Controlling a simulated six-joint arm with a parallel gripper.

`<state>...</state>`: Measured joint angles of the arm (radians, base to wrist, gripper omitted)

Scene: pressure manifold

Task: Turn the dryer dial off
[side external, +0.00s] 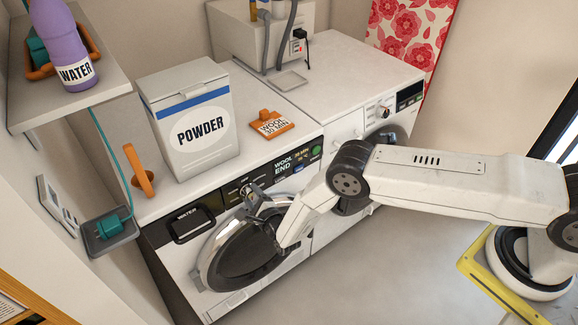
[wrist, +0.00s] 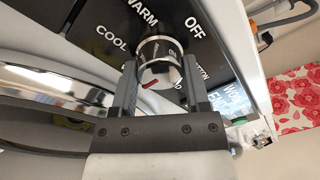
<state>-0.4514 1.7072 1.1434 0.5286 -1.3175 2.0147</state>
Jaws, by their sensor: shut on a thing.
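The dial (wrist: 159,48) is a round silver knob on a black panel in the wrist view. My gripper (wrist: 160,78) has one finger on each side of it and is shut on it. A red mark shows on the knob's side facing me. The labels OFF (wrist: 194,27), WARM (wrist: 141,11) and COOL (wrist: 112,38) stand around it; another label is partly hidden.
The round door (side external: 240,258) is just below my gripper. A POWDER box (side external: 190,120) and an orange tagged piece (side external: 271,124) stand on the left machine's top. A second white machine (side external: 345,75) stands to the right. Floor in front is clear.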

